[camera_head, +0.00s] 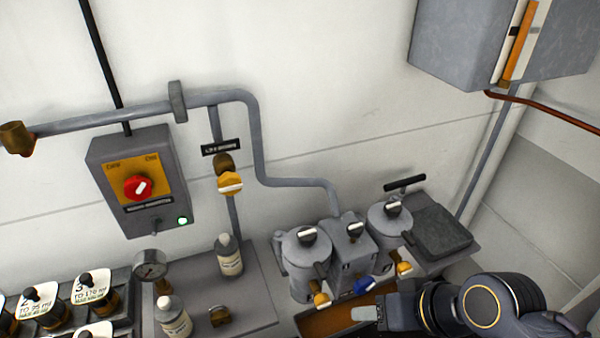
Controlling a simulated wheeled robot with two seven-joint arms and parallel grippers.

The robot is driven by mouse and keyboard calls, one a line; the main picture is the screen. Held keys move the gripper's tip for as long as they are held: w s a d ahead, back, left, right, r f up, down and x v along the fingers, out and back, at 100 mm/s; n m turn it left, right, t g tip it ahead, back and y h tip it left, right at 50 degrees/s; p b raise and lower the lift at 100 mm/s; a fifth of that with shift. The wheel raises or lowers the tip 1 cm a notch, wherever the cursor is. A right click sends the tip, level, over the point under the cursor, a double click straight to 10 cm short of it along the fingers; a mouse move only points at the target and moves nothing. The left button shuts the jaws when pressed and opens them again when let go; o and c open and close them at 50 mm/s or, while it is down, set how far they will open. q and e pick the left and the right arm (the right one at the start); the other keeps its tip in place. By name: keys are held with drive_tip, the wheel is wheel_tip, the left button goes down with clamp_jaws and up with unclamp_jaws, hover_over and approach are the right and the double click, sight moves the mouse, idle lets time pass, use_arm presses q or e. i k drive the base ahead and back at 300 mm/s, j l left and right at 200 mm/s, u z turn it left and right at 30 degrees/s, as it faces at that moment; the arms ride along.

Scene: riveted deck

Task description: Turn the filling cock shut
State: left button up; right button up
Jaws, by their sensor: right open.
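A grey twin-pot unit stands on the bench, with a left pot (309,262), a right pot (390,222) and a middle block (352,250) between them. A blue cock handle (365,286) sticks out low at the front of the middle block. Yellow-handled cocks sit low on the left pot (321,299) and right pot (403,268). Another yellow-handled cock (230,182) is on the wall pipe. No readable label shows which is the filling cock. My right gripper (367,313) is open, just in front of and below the blue handle, apparently not touching it. My left gripper is out of view.
A switch box (140,180) with a red knob and lit green lamp hangs at left. Bottles (229,256), a gauge (150,264) and several labelled knobs (91,290) stand below. A brown-floored tray (325,322) lies under the pots. A grey cabinet (465,40) hangs upper right.

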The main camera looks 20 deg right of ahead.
sight(354, 230)
drive_tip(key=z, duration=0.8)
